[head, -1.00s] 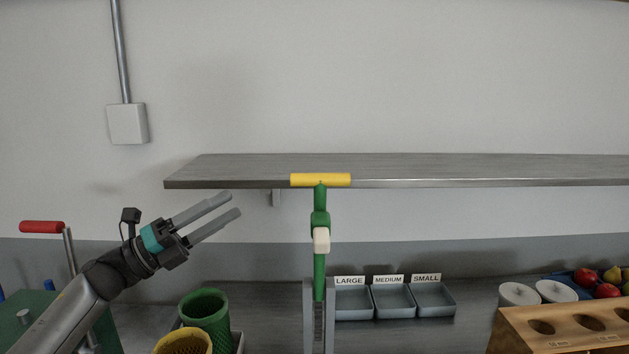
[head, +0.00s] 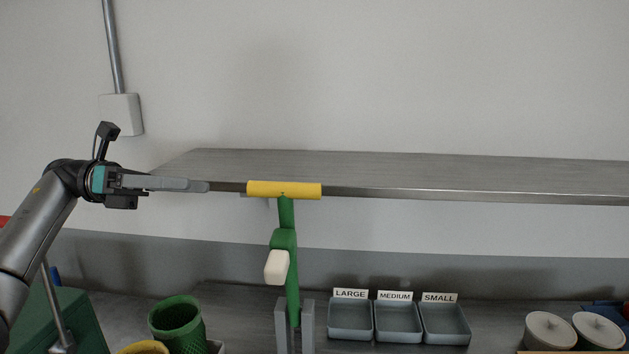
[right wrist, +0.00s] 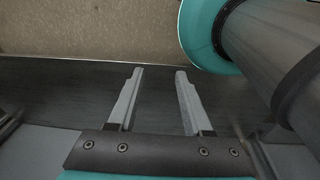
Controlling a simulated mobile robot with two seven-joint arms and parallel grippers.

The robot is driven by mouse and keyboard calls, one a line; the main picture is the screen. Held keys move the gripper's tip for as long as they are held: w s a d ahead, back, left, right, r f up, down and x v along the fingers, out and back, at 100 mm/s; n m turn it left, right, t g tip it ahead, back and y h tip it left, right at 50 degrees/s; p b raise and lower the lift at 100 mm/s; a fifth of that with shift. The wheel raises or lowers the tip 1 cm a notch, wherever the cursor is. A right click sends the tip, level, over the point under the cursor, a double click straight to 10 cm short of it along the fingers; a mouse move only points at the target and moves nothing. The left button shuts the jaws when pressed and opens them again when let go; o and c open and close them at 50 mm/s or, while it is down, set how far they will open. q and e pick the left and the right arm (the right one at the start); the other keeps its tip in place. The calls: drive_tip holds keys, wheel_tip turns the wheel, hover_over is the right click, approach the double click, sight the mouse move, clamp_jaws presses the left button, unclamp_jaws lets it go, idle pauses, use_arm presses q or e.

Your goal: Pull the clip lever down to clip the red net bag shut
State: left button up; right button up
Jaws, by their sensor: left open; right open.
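The clip lever has a yellow crossbar handle (head: 284,190) on top of a green stem (head: 288,250) with a cream block (head: 277,267) on it. The handle is up, in front of the shelf edge. My left gripper (head: 208,186) is open, fingers pointing right, level with the handle. In the picture its tips stop a little short of the handle's left end; depth is hard to tell. One finger largely hides the other. My right gripper (right wrist: 159,70) is open and empty in the right wrist view. No red net bag shows.
A grey shelf (head: 430,172) runs behind the handle. Below stand trays marked LARGE (head: 350,337), MEDIUM and SMALL. A green mesh basket (head: 178,325) and part of a yellow one (head: 146,347) are lower left. Two pale lidded pots (head: 548,331) are lower right.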

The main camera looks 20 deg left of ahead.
sight(276, 190)
drive_tip(key=s+a+p, duration=0.1)
drive_tip(key=s+a, duration=0.2)
drive_tip(key=s, duration=0.3)
use_arm(q)
drive_tip(key=p+x, duration=0.1)
drive_tip(key=x, duration=0.3)
drive_tip(key=p+x, duration=0.1)
drive_tip(key=x, duration=0.4)
drive_tip(key=p+x, duration=0.1)
drive_tip(key=x, duration=0.3)
drive_tip(key=shift+s+d+r+p, duration=0.15)
drive_tip(key=shift+s+d+p, duration=0.05)
drive_tip(key=shift+d+p, duration=0.2)
drive_tip(key=shift+w+d, duration=0.2)
drive_tip(key=shift+d, duration=0.3)
use_arm(e)
drive_tip(key=r, duration=0.1)
drive_tip(key=w+r, duration=0.1)
drive_tip(key=r, duration=0.1)
drive_tip(key=w+d+r, duration=0.1)
drive_tip(key=r, duration=0.1)
drive_tip(key=shift+w, duration=0.2)
use_arm(q)
drive_tip(key=shift+c, duration=0.3)
use_arm(e)
drive_tip(key=shift+s+f+g, duration=0.1)
drive_tip(key=shift+g, duration=0.2)
